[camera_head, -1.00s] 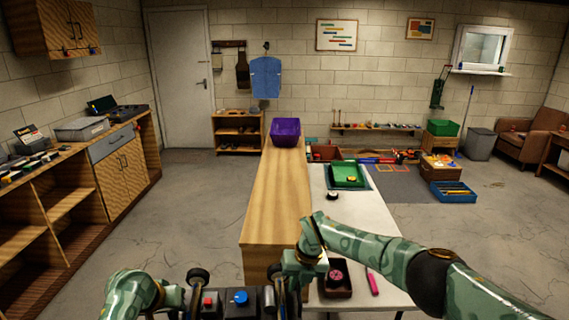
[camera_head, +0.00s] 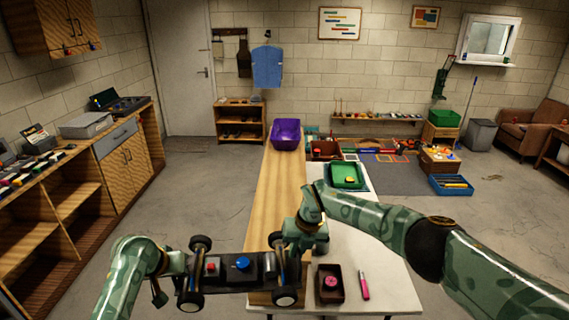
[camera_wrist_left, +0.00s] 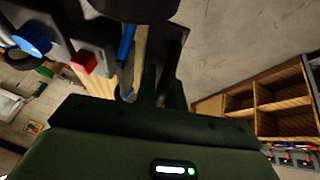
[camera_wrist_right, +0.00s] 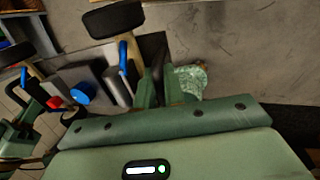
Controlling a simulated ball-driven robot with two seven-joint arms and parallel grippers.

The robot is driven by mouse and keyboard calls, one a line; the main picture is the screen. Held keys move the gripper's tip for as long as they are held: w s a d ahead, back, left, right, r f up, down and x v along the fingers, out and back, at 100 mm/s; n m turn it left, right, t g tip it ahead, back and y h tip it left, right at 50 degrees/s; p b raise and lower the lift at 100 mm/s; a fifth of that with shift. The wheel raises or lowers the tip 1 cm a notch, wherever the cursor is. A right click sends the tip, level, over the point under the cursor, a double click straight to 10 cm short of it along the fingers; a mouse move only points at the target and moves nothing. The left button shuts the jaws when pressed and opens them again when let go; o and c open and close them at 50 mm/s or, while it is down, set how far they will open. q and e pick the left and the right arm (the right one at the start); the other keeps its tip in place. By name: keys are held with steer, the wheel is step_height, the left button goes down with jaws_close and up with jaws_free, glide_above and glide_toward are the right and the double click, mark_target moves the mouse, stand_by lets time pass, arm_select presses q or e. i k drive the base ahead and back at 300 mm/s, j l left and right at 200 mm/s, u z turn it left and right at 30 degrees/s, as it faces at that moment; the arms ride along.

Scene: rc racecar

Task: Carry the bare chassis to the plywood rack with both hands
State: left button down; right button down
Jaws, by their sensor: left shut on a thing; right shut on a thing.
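The bare chassis (camera_head: 222,273) is a dark plate with black wheels, a red block and a blue round cap. It hangs level across the lower middle of the head view, raised in front of me. My left gripper (camera_head: 178,264) is shut on its left end. My right gripper (camera_head: 291,247) is shut on its right end. The chassis also shows in the left wrist view (camera_wrist_left: 60,35) and the right wrist view (camera_wrist_right: 105,78). A wooden shelf unit (camera_head: 75,187) with open bays lines the left wall; a small wooden rack (camera_head: 240,123) stands at the back. I cannot tell which is the plywood rack.
A long wooden bench top (camera_head: 280,185) lies ahead, with a purple bin (camera_head: 286,134) at its far end. A white table (camera_head: 375,245) beside it carries a green tray (camera_head: 347,174), a dark box (camera_head: 330,283) and a pink pen (camera_head: 364,285). Bare floor (camera_head: 200,195) lies left of the bench.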

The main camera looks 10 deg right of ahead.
mark_target(279, 209)
steer(key=i+l, duration=0.45)
steer(key=i, duration=0.15)
steer(key=i+l, duration=0.45)
steer(key=i, duration=0.15)
